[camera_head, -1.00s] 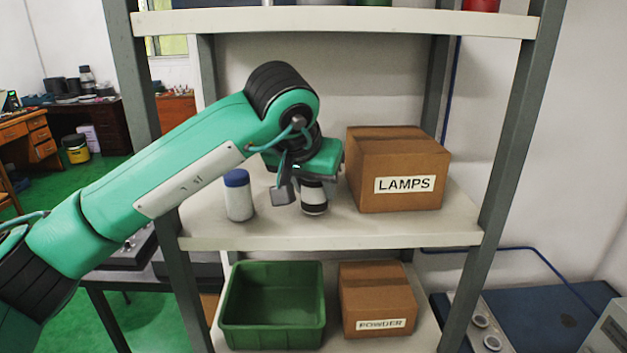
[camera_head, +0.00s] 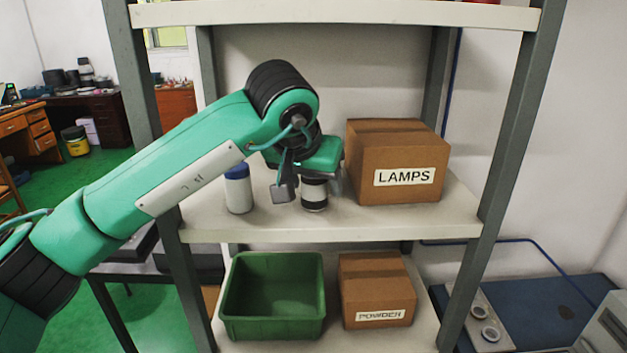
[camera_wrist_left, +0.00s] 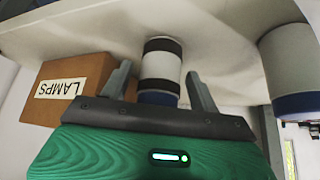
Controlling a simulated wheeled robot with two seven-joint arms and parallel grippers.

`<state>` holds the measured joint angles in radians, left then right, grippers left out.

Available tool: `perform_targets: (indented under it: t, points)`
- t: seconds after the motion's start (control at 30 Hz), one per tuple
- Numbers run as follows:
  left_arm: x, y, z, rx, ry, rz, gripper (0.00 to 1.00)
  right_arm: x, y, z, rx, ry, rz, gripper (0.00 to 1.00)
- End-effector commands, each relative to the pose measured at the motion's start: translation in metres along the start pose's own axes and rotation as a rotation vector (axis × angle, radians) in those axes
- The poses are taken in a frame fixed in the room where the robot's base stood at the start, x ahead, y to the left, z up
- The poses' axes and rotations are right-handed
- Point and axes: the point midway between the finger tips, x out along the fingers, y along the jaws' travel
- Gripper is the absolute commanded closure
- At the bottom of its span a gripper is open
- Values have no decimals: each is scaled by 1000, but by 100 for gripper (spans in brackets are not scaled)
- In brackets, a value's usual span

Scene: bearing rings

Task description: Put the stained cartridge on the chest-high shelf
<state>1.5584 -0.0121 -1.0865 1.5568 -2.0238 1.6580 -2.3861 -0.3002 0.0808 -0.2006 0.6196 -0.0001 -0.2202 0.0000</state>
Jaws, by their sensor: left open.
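A white cylinder with dark bands (camera_head: 314,193), which I take to be the stained cartridge, stands upright on the middle shelf (camera_head: 330,234), left of the LAMPS box. No stain can be made out. My left gripper (camera_head: 309,188) is open, with its fingers on either side of the cylinder and its green body partly over the cylinder's top. In the left wrist view, the cylinder (camera_wrist_left: 161,62) stands between the two spread fingers of the gripper (camera_wrist_left: 160,88), with visible gaps on both sides. My right gripper is not in view.
A white jar with a blue lid (camera_head: 239,190) stands left of the cylinder. The LAMPS box (camera_head: 395,162) is close on the right. A green bin (camera_head: 272,322) and a POWDER box (camera_head: 377,290) sit on the shelf below. Grey uprights (camera_head: 500,150) flank the shelves.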

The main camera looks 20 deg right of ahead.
Motion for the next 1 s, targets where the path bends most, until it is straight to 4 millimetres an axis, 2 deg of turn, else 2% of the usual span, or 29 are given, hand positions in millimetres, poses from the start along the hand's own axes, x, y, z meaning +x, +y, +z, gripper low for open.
perform_targets:
  t: [0.17, 0.6, 0.8, 1.0]
  points:
    - [-21, -1, 0, 1, 5, -3, 38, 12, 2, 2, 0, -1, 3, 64]
    - [-102, 0, 0, 0, 4, -3, 38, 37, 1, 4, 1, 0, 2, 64]
    - [-118, 0, 0, 0, 2, -1, 38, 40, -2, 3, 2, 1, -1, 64]
    - [-121, 0, 0, 0, 0, 0, 38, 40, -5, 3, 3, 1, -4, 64]
